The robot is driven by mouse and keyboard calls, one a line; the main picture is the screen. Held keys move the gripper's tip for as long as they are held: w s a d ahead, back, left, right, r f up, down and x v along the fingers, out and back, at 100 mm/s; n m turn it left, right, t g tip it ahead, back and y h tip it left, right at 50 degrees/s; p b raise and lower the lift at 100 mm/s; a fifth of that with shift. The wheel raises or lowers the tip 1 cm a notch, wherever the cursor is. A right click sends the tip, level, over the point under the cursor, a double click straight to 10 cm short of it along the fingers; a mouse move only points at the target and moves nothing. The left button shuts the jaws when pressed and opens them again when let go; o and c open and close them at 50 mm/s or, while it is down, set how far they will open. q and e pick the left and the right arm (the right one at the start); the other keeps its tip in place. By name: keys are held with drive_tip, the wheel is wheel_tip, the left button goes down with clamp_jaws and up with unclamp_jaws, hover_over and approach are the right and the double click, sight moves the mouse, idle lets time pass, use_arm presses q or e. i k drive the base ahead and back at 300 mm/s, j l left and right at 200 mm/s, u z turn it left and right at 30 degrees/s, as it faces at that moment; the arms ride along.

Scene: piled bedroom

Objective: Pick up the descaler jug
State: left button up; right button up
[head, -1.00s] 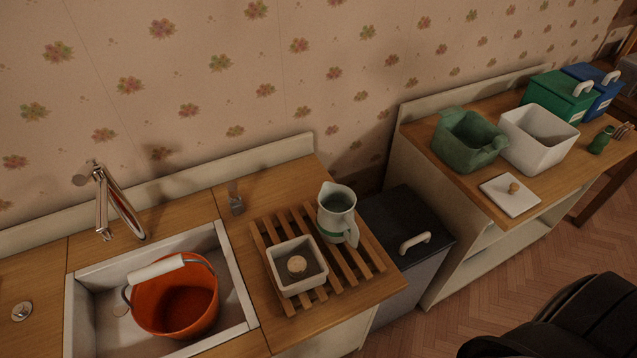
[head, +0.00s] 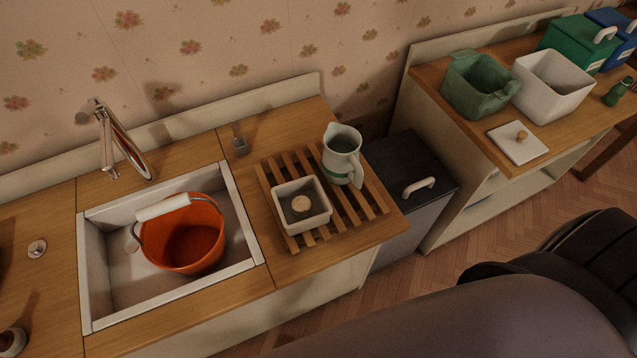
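A pale jug (head: 341,160) with a green band, a spout and a side handle stands upright on a slatted wooden rack (head: 369,190) right of the sink. It is the only jug I see, and I cannot read a label on it. Its handle faces the lower right of the picture. Nothing is touching it from my side. One of my arms, a grey link and black parts, fills the lower right of the head view. No gripper fingers show there, and my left gripper is out of view.
A square white dish (head: 302,216) with a round knob or disc inside sits beside the jug. An orange bucket (head: 185,240) stands in the sink (head: 105,285). A dark-lidded bin (head: 400,165) is right of the counter. A green tub (head: 478,85) and white bin (head: 550,85) stand on the far shelf.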

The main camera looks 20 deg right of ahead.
sight(340, 159)
drive_tip(key=j+z, duration=0.1)
drive_tip(key=j, duration=0.35)
drive_tip(key=k+j+z, duration=0.15)
drive_tip(key=j, duration=0.25)
drive_tip(key=j+z, duration=0.1)
drive_tip(key=j, duration=0.35)
drive_tip(key=k+j+z, duration=0.1)
drive_tip(key=j, duration=0.3)
drive_tip(key=k+j+z, duration=0.1)
drive_tip(key=j, duration=0.35)
drive_tip(key=k+j+z, duration=0.15)
drive_tip(key=j, duration=0.25)
